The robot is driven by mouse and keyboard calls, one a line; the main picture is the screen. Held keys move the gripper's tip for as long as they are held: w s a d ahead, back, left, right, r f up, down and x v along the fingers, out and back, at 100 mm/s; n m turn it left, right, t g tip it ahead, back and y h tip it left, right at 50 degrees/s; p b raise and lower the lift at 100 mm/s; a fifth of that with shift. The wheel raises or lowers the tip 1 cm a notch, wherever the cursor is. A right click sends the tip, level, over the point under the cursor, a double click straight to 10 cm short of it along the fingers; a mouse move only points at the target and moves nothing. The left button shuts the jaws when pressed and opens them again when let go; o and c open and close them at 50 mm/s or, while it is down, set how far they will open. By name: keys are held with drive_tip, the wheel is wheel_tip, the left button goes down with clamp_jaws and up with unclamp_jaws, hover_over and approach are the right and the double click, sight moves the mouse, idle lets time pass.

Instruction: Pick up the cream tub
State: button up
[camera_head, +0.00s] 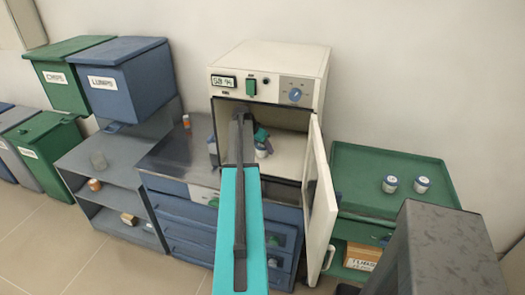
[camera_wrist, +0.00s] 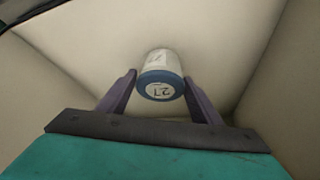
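The cream tub (camera_wrist: 158,66) has a blue lid with a white label and shows in the wrist view between my finger ends, inside the pale furnace chamber. In the head view a small tub (camera_head: 262,151) stands on the chamber floor, partly hidden by my gripper (camera_head: 262,136). My gripper also shows in the wrist view (camera_wrist: 160,80). Its two dark fingers stand either side of the lid, with a thin gap at the left and almost none at the right. I see no firm grip on the tub.
The furnace (camera_head: 268,62) has its door (camera_head: 319,195) swung open at the right, close to my arm. A green cart (camera_head: 385,160) holds two more tubs (camera_head: 390,184). Blue (camera_head: 125,82) and green (camera_head: 65,80) bins stand left. An orange-topped item (camera_head: 186,121) stands on the bench.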

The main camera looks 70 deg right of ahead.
drive_tip(key=c, duration=0.7)
drive_tip(key=shift+r, duration=0.15)
drive_tip(key=shift+r+b, duration=0.35)
drive_tip(key=shift+b, duration=0.05)
drive_tip(key=shift+a+r, duration=0.15)
drive_tip(key=shift+r, duration=0.05)
drive_tip(key=w+a+b, duration=0.1)
drive_tip(key=w+a, duration=0.1)
drive_tip(key=a, duration=0.3)
drive_tip(key=w+a+b, duration=0.2)
drive_tip(key=a, duration=0.4)
drive_tip(key=w+a+b, duration=0.1)
drive_tip(key=w+a, duration=0.1)
drive_tip(key=a, duration=0.3)
drive_tip(key=shift+a, duration=0.35)
